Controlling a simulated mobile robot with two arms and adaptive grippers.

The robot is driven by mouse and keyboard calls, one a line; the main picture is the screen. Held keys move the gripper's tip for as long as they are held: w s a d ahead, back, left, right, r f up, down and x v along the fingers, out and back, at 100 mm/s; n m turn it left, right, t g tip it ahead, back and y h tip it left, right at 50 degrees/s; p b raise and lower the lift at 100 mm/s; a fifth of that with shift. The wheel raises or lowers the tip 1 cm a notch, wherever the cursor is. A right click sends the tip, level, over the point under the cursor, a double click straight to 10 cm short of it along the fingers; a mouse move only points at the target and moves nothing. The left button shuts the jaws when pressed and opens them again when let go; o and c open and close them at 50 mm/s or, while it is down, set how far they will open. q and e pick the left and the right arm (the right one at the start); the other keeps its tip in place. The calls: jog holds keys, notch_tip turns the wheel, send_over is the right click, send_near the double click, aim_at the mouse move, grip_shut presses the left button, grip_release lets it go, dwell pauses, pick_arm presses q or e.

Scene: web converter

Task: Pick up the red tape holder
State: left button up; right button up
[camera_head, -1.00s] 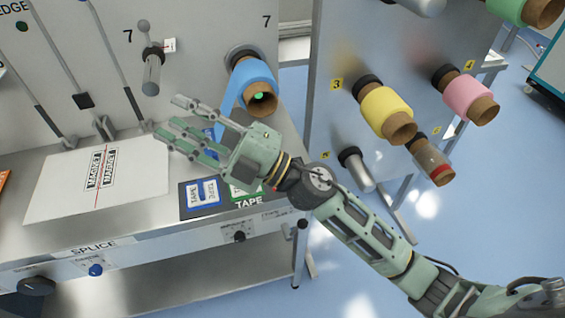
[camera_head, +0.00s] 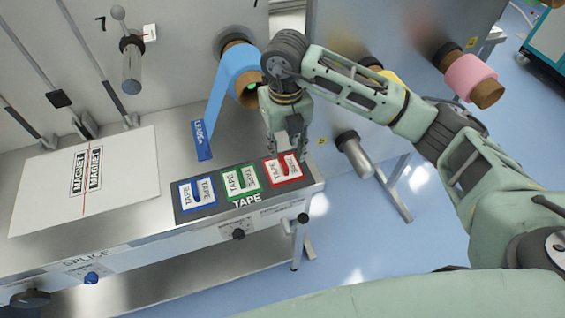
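The red tape holder (camera_head: 283,170) lies at the right end of the dark tape tray (camera_head: 182,212), on the metal bench. It has a red frame around white labels reading TAPE. My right gripper (camera_head: 287,152) points down over its back edge, with its fingers spread apart. The fingers cover part of the holder's back edge, and I cannot tell whether they touch it. The green tape holder (camera_head: 241,181) and the blue tape holder (camera_head: 198,193) lie to its left in the same tray. My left gripper is not in view.
A blue web (camera_head: 221,93) hangs from a roller to a blue tag (camera_head: 201,140) behind the tray. A white sheet (camera_head: 85,183) lies on the bench at left. Rollers with a pink roll (camera_head: 470,77) stand at right. Knobs line the bench front.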

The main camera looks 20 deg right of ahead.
aim_at(284, 163)
jog(key=shift+f, duration=0.5)
notch_tip(284, 163, down, 5)
jog(key=p, duration=0.2)
jog(key=shift+w+p, duration=0.1)
jog(key=shift+p, duration=0.25)
jog(key=shift+a, duration=0.1)
grip_shut()
